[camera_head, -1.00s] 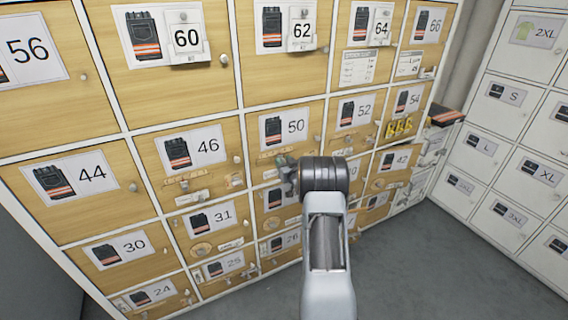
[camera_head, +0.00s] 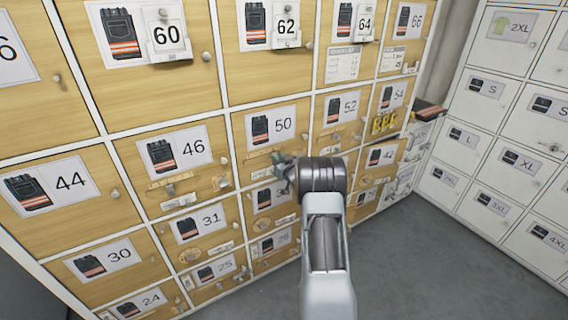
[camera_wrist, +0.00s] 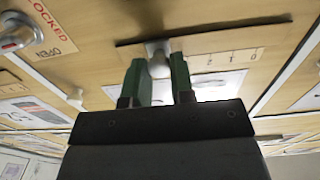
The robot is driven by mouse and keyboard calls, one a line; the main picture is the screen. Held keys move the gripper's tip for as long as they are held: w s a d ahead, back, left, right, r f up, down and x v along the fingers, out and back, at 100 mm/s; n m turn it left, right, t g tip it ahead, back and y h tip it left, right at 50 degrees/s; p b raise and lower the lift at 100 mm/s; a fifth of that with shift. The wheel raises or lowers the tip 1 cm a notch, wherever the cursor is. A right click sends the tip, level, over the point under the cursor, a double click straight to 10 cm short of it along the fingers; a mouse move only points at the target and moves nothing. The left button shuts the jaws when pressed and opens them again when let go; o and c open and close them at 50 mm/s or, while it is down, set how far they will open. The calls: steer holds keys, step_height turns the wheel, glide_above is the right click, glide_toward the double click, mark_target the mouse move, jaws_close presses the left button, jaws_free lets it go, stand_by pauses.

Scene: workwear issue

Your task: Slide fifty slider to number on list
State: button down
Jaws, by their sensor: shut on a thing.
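The fifty door (camera_head: 250,135) is a wooden locker door with a trousers picture and the number 50. Its slider knob (camera_wrist: 158,55) is a small pale metal peg on a rail along the door's lower part. In the wrist view the green fingers of my gripper (camera_wrist: 160,78) are on either side of this knob, closed on it. In the head view my gripper (camera_head: 283,165) is at the bottom of the fifty door, partly hidden by my wrist. Marks on the slider's scale plate (camera_wrist: 222,60) are too blurred to read. Two list sheets (camera_head: 342,63) (camera_head: 399,58) hang on the 64 and 66 doors; their text is too small to read.
Other numbered doors surround it, such as 46 (camera_head: 213,148), 52 (camera_head: 333,110) and 31 (camera_head: 188,229). A lock knob with a LOCKED/OPEN label (camera_wrist: 50,28) is at the left in the wrist view. White lockers (camera_head: 460,155) stand at right. The grey floor (camera_head: 400,270) is clear.

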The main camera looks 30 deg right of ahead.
steer(key=shift+a, duration=0.2)
steer(key=c, duration=1)
jaws_free()
steer(key=shift+o, duration=0.2)
steer(key=s, duration=1.3)
steer(key=shift+s+a, duration=0.35)
